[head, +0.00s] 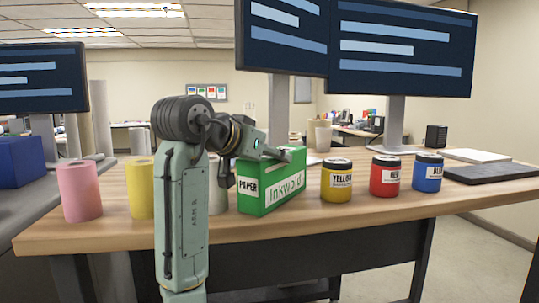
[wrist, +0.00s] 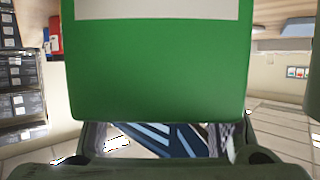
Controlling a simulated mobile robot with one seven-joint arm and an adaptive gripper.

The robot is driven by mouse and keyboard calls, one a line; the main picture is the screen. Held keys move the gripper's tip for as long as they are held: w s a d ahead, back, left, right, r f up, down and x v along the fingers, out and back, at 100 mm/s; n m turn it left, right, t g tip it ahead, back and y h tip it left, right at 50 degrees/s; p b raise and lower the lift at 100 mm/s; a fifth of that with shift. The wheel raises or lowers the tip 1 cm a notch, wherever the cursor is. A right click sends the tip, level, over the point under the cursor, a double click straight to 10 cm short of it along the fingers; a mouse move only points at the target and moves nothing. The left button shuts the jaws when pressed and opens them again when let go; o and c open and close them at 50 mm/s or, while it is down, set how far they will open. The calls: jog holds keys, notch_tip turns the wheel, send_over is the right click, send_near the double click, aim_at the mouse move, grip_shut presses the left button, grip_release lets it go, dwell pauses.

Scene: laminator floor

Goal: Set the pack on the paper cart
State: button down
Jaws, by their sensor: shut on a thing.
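The pack is a green box (head: 278,192) with a white label reading PAPER and Inkwold. It is upright at the desk, left of the ink jars; I cannot tell whether its base touches the desktop. My gripper (head: 258,160) is shut on the upper part of the pack, coming from the left. In the wrist view the green pack (wrist: 158,75) fills the middle, between my fingers, with part of its white label at the top. I do not see a paper cart that I can name in either view.
Yellow (head: 336,179), red (head: 385,177) and blue (head: 428,173) ink jars stand right of the pack. A pink roll (head: 78,191) and a yellow roll (head: 140,188) stand left. Monitors (head: 400,48) rise behind. A keyboard (head: 490,174) lies at the right.

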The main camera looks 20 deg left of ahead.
jog(key=c, duration=0.7)
grip_release()
jog(key=b+v, duration=0.2)
jog(key=v, duration=1)
